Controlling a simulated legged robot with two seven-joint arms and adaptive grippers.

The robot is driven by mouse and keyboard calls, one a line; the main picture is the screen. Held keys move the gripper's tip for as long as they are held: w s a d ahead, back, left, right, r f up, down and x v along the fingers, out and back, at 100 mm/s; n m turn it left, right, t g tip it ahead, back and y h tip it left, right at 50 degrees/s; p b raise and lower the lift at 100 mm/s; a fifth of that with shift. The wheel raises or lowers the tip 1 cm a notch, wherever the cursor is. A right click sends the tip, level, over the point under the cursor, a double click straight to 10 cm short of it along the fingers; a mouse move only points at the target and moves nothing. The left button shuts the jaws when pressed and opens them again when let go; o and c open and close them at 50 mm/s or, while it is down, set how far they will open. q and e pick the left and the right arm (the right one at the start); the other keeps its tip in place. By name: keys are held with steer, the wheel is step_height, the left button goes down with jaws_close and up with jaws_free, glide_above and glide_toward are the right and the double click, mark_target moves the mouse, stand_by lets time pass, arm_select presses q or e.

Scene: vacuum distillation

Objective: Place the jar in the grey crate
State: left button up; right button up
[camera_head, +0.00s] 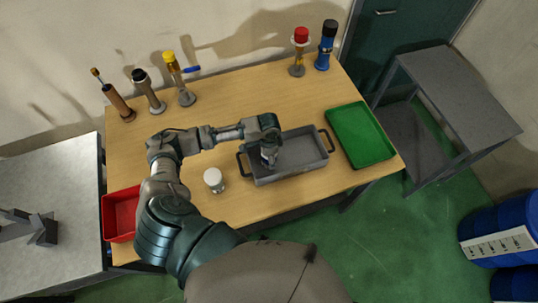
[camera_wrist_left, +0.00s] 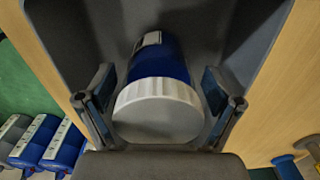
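The grey crate (camera_head: 312,158), with black handles at its ends, sits on the wooden table. My left gripper (camera_head: 268,158) points down inside it. In the left wrist view, a blue jar with a ribbed white lid (camera_wrist_left: 158,106) is between the fingers of my left gripper (camera_wrist_left: 160,92), with the crate's grey floor (camera_wrist_left: 105,25) behind it. The fingers stand apart, with gaps beside the jar's blue body; contact at the lid is unclear. In the head view the gripper hides this jar. My right gripper is not in view.
A white-lidded container (camera_head: 213,179) stands left of the crate. A red bin (camera_head: 120,214) is at the table's left, a green tray (camera_head: 360,134) at its right. Several bottles and tools, including a blue bottle (camera_head: 326,46), line the back edge.

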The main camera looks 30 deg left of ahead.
arm_select(q)
step_height(320, 180, up, 12)
steer(key=shift+r, duration=0.1)
stand_by(0.5)
stand_by(0.5)
